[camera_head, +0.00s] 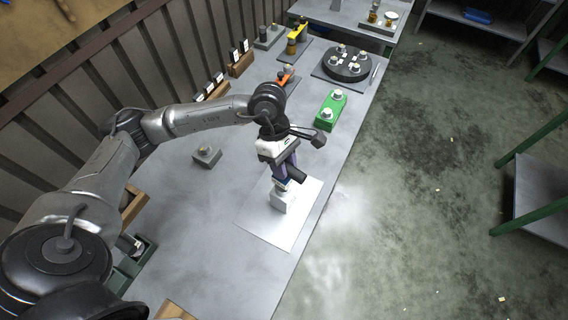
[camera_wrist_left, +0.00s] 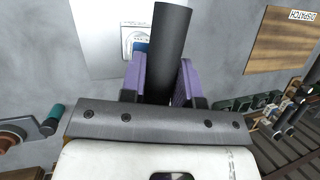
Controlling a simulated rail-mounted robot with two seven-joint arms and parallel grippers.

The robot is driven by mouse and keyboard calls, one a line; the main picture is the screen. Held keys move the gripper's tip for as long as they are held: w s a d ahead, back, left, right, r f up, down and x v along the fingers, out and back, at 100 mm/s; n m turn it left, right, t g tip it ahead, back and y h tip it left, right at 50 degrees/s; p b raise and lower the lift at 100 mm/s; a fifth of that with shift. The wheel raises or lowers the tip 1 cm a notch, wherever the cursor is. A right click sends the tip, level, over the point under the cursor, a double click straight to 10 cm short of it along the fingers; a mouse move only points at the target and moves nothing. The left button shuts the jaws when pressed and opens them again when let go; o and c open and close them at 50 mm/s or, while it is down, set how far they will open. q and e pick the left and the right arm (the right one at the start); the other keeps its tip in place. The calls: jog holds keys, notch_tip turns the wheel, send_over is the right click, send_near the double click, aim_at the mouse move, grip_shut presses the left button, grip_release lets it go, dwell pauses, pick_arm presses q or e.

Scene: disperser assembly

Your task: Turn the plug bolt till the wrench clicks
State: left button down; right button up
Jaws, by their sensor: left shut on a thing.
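My left gripper (camera_head: 284,165) is over the white sheet on the bench, its purple fingers pointing down. It is shut on a dark cylindrical tool, which looks like the wrench (camera_head: 297,174). In the left wrist view the dark cylinder (camera_wrist_left: 171,40) stands between the two purple fingers (camera_wrist_left: 160,78). A pale grey block (camera_head: 282,201) stands on the sheet just below the gripper. A small blue part (camera_head: 283,186) shows between the fingers and the block. I cannot make out the plug bolt; the gripper and tool cover the block's top. My right gripper is out of view.
The white sheet (camera_head: 256,222) lies near the bench's right edge. A green block with pale knobs (camera_head: 330,111), a round dark tray (camera_head: 348,66) and an orange tool (camera_head: 287,79) lie farther up. A small grey block (camera_head: 206,155) sits left. The bench between is clear.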

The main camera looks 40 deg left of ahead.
pick_arm(q)
jog(key=shift+r, duration=0.2)
jog(key=shift+r+p, duration=0.75)
jog(key=shift+r, duration=0.5)
jog(key=shift+r+p, duration=0.5)
jog(key=shift+r, duration=0.55)
jog(key=shift+d, duration=0.1)
